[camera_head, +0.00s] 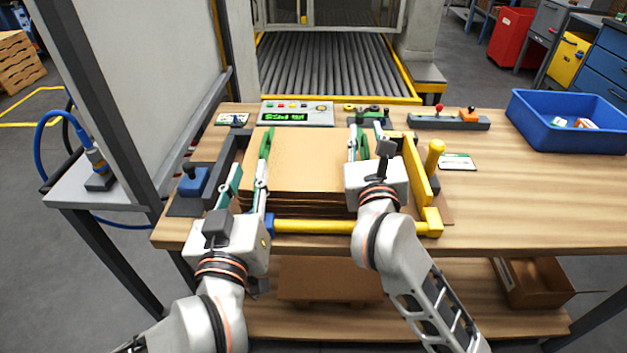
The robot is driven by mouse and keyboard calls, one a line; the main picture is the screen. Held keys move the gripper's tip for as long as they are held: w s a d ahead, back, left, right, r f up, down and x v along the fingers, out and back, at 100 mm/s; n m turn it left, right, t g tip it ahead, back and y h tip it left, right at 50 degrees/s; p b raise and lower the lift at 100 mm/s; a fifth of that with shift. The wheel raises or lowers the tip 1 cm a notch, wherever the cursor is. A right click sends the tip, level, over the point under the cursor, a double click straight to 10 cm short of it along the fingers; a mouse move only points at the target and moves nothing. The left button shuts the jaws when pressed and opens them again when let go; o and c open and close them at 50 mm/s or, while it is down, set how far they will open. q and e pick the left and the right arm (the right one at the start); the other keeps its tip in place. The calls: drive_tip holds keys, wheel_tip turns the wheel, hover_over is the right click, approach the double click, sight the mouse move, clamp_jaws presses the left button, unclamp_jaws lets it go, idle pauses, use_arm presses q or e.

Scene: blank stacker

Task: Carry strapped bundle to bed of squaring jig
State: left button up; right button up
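A stack of brown cardboard sheets (308,160), which looks like the bundle, lies flat in the squaring jig. The jig has a dark grey side rail (238,152) on the left, a yellow side rail (415,170) on the right and a yellow front bar (310,227). My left gripper (245,165) is at the stack's left front side, its green-tipped fingers apart, one over the stack's left edge. My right gripper (358,143) is over the stack's right side; its body hides the right front corner and much of its fingers. Any strap is unclear among the green parts.
A control box with a green display (296,114) stands behind the stack. A blue bin (570,125) is at the right. A yellow knob (434,157) rises by the right rail. The wooden tabletop (520,205) is clear at the right front. A roller conveyor (325,65) lies beyond.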

drive_tip(key=s, duration=1.2)
drive_tip(key=shift+a, duration=0.25)
use_arm(q)
drive_tip(key=shift+s, duration=0.15)
use_arm(e)
drive_tip(key=shift+f, duration=0.1)
